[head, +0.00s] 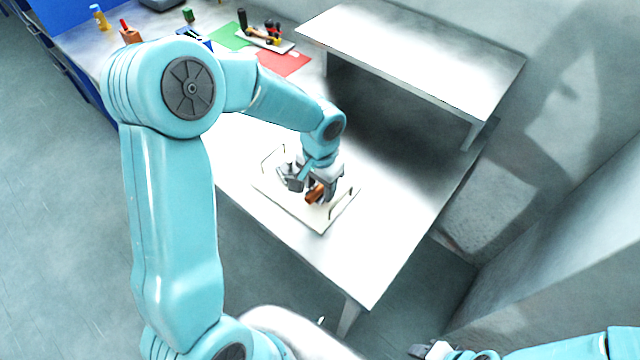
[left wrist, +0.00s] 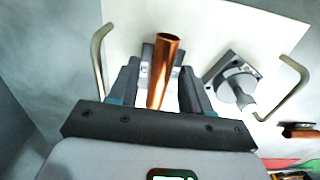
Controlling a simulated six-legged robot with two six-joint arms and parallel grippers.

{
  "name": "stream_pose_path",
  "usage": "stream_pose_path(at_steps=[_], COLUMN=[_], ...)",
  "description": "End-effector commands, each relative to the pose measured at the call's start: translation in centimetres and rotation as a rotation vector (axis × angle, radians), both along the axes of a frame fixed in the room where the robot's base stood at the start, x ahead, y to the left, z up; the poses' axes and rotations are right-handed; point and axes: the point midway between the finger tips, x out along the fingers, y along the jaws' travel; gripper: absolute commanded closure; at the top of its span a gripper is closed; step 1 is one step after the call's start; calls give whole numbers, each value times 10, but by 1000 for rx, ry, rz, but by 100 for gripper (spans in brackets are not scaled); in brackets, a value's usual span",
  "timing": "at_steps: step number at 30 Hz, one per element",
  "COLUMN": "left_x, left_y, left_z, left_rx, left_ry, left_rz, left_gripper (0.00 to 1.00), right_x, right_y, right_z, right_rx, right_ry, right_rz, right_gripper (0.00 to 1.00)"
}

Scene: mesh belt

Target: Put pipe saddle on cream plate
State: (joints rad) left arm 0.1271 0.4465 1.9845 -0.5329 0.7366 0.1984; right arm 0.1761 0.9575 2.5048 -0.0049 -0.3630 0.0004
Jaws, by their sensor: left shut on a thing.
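The cream plate (head: 290,206), a flat board with a thin handle at each end, lies on the white table. My left gripper (head: 312,186) is over it, shut on a copper-coloured tubular piece (head: 316,194) that I take to be the pipe saddle. In the left wrist view this piece (left wrist: 164,62) stands out between the fingers, with pale flange-like parts beside it. Whether it touches the plate (left wrist: 205,25) I cannot tell. A grey fitting with a round stub (left wrist: 236,84) is on the plate beside the gripper. My right gripper (head: 438,350) shows partly at the bottom edge.
A raised white shelf (head: 420,60) stands behind the plate. A green mat (head: 231,37), a red mat (head: 284,63) and a board with small items (head: 265,40) lie at the back. Another copper-coloured piece (left wrist: 300,131) lies beyond the plate. The table's front right is clear.

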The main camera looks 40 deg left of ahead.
Motion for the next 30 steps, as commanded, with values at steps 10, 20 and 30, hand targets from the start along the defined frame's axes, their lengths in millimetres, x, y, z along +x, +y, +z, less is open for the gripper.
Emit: stream_pose_path(at_steps=[10, 20, 30], left_x=[1, 0, 1], left_y=[0, 0, 0], left_z=[-6, -7, 17], left_rx=[0, -1, 1], left_ry=[-2, -1, -6], left_rz=[0, 0, 0], left_gripper=[89, 26, 26], right_x=[0, 0, 0], right_y=[0, 0, 0], right_z=[-2, -3, 0], right_rx=[0, 0, 0], right_ry=[0, 0, 0], right_rz=[0, 0, 0], right_gripper=[57, 57, 57])
